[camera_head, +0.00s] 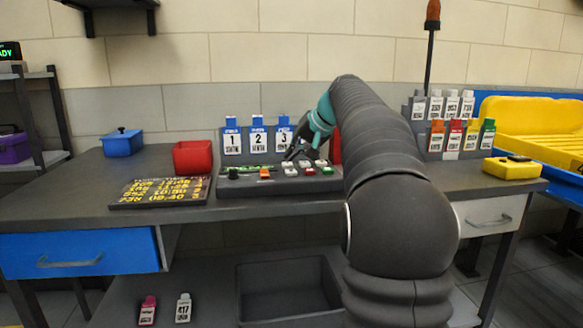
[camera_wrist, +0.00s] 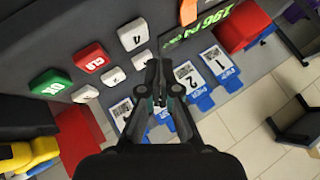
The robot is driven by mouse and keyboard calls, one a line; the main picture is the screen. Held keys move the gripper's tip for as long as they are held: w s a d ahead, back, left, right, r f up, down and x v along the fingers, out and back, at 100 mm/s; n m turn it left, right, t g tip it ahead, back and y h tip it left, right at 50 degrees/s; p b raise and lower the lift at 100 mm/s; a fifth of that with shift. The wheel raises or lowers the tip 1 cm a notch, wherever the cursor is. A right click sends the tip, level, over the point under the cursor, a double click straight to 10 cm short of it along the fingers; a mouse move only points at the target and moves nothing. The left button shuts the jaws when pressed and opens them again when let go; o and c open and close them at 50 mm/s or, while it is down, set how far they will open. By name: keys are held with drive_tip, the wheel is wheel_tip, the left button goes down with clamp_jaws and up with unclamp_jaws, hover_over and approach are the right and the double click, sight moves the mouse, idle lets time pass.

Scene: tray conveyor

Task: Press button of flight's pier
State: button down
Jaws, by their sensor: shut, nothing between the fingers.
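A dark keypad console (camera_head: 225,186) sits on the desk with a green-lit display, an orange key (camera_head: 265,174) and several small keys. In the wrist view the keypad shows a green OK key (camera_wrist: 50,83), a red CLR key (camera_wrist: 90,56), a white key marked 4 (camera_wrist: 133,34) and several smaller white keys (camera_wrist: 141,60). The display (camera_wrist: 205,20) reads partly "196". Blue-topped pier cards 1 (camera_head: 232,141), 2 (camera_head: 258,139) and 3 (camera_head: 283,140) stand behind it. My gripper (camera_wrist: 156,66) is shut and empty over the keypad's card side; contact with a key cannot be told.
A board with yellow text (camera_head: 160,191) lies left of the console. A red bin (camera_head: 192,158) and blue box (camera_head: 122,142) stand behind it. A rack of coloured tags (camera_head: 455,139) and a yellow device (camera_head: 512,168) are right of my arm.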

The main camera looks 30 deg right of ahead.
sight(293, 171)
drive_tip(key=shift+r+p, duration=0.85)
drive_tip(key=shift+r, duration=0.95)
